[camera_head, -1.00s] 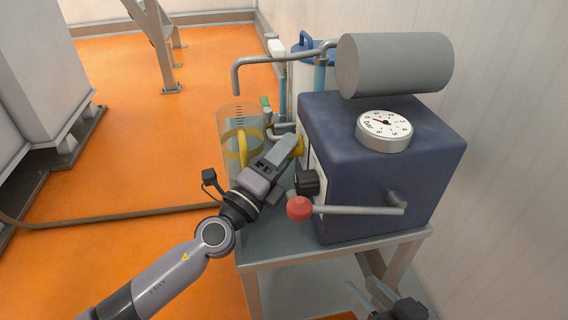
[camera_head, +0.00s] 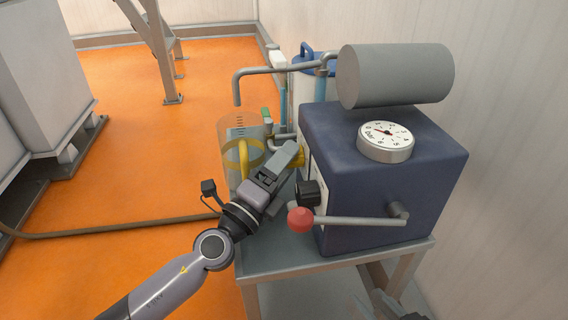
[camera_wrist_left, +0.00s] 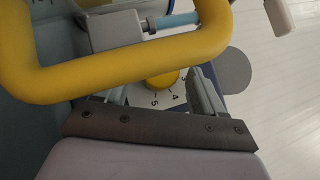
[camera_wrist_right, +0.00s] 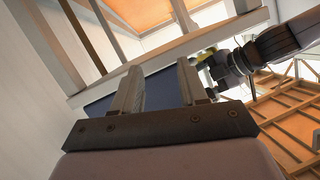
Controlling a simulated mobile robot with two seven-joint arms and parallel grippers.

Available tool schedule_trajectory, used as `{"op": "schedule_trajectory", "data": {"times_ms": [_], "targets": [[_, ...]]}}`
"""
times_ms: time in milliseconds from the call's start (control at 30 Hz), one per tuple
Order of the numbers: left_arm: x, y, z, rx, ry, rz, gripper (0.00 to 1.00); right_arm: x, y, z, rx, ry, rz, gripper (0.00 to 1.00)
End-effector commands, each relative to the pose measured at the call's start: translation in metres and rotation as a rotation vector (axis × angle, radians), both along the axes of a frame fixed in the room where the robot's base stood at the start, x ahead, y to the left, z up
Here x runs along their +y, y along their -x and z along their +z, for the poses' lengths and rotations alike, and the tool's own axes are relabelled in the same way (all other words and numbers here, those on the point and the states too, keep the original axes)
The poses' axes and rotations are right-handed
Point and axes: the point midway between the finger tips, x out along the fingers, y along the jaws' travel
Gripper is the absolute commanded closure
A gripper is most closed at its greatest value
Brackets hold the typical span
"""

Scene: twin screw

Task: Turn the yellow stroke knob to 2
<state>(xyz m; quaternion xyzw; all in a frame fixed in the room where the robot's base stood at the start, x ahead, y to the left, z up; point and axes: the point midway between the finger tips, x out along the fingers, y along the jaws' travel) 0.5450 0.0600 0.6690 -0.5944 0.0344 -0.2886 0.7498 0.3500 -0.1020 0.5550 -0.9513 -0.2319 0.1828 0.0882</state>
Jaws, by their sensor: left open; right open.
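The yellow stroke knob (camera_head: 301,156) is on the left side of the blue machine (camera_head: 385,180), mostly hidden behind my left gripper (camera_head: 288,160) in the head view. The left wrist view shows the round knob (camera_wrist_left: 162,80) between the open fingers of my left gripper (camera_wrist_left: 157,92), beyond their tips. A white dial plate (camera_wrist_left: 150,98) around it shows the numbers 3, 4 and 5. I cannot tell where the knob points or whether the fingers touch it. My right gripper (camera_wrist_right: 158,82) is open and empty, low in front of the machine and its stand.
A thick yellow handle (camera_wrist_left: 130,70) crosses close over the left wrist view. A pressure gauge (camera_head: 385,142) sits on top.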

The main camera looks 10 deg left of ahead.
Motion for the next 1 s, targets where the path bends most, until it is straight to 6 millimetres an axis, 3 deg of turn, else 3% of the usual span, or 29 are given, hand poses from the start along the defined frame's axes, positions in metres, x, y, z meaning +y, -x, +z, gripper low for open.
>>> {"op": "schedule_trajectory", "data": {"times_ms": [500,1000], "targets": [[0.031,0.054,-0.021,0.002,-0.002,0.001,0.31,-0.008,0.001,0.000,-0.060,0.040,-0.016,0.57],[0.036,0.058,-0.018,0.009,0.005,0.004,0.31,-0.010,0.002,0.002,-0.060,0.053,-0.021,0.57]]}}
